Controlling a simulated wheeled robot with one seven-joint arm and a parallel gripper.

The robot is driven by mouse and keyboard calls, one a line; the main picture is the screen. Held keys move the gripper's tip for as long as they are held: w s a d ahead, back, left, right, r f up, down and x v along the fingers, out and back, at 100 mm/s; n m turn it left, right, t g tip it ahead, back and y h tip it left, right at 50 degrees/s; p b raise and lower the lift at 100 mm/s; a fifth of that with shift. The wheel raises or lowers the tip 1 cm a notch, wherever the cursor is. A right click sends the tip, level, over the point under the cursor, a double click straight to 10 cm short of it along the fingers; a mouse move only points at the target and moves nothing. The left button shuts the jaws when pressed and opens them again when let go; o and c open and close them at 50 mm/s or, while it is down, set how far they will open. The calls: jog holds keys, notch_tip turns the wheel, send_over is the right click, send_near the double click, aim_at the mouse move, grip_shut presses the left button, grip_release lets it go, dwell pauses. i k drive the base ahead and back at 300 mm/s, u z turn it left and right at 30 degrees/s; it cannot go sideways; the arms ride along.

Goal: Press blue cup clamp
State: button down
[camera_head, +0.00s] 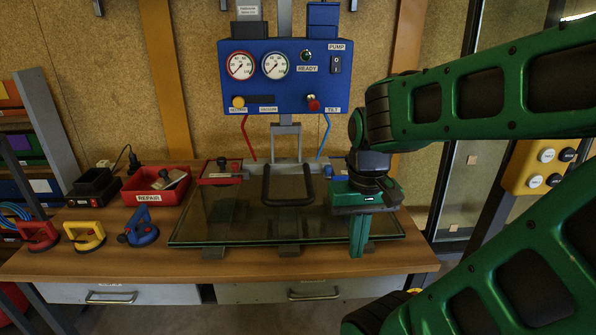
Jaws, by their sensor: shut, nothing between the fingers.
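A blue suction cup with a handle (138,228) sits on the left part of the workbench, beside a yellow cup (84,236) and a red cup (38,235). My gripper (358,250) points down over the right part of the glass pane (230,222), far to the right of the blue cup. Its fingers are shut with nothing between them. I cannot tell whether the fingertips touch the glass. The clamp detail on the blue cup is too small to make out.
A red REPAIR tray (157,187) and a black charger box (94,188) stand behind the cups. A black handle (290,185) rises at the glass's back edge. A blue control panel (285,77) hangs behind. Bench wood (120,262) in front of the cups is clear.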

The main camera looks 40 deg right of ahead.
aim_at(327, 170)
jog(key=z, duration=0.05)
jog(key=k, duration=1.4)
jog(key=z, duration=0.5)
jog(key=i, duration=1.5)
